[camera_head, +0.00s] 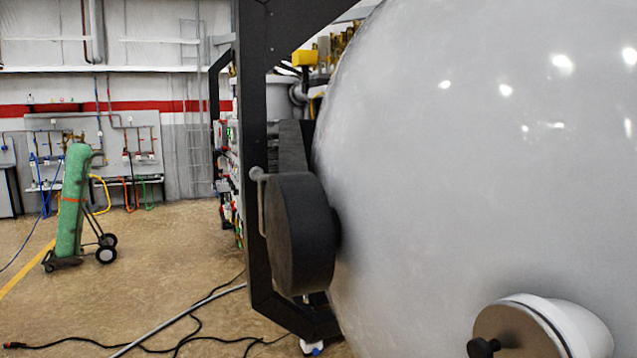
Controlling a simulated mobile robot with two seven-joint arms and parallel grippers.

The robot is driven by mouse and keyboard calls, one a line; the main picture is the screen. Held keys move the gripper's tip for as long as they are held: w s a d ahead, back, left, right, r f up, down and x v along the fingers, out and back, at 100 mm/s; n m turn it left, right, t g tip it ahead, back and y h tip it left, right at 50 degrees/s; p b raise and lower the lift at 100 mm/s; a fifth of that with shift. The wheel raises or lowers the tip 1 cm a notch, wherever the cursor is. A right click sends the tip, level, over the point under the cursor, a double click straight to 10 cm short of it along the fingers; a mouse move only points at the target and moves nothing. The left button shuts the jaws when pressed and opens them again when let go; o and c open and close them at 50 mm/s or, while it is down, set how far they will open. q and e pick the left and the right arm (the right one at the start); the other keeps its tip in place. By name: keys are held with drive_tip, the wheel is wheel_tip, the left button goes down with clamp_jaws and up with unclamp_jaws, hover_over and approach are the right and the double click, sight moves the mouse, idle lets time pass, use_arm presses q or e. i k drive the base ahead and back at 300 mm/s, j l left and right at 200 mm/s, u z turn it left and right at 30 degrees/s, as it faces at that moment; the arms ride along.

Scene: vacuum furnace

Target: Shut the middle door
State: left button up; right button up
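A large pale grey domed door (470,160) fills the right half of the view. Its left edge curves down beside a dark upright frame (255,150). A thick dark round block (303,235) with a small handle-like bar stands at that edge, between the frame and the dome. Whether the door is fully shut or partly open cannot be told, as its rim to the right is out of view. A white stub with a brownish flat face and a black knob (540,328) shows at the lower right. Neither of my grippers is in view.
A green gas cylinder on a wheeled cart (72,205) stands at the left. Black cables (190,335) and a grey pipe (180,320) lie on the floor in front of the frame. Open floor (165,235) lies between cart and frame.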

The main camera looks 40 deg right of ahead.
sight(459, 158)
drive_tip(key=i+z, duration=0.3)
drive_tip(key=z, duration=0.15)
drive_tip(key=i+j+z, duration=0.25)
drive_tip(key=z, duration=0.2)
drive_tip(key=i+j+z, duration=0.2)
drive_tip(key=z, duration=0.2)
drive_tip(key=i+j+z, duration=0.45)
drive_tip(key=j, duration=0.15)
drive_tip(key=k+z, duration=0.1)
drive_tip(key=z, duration=0.5)
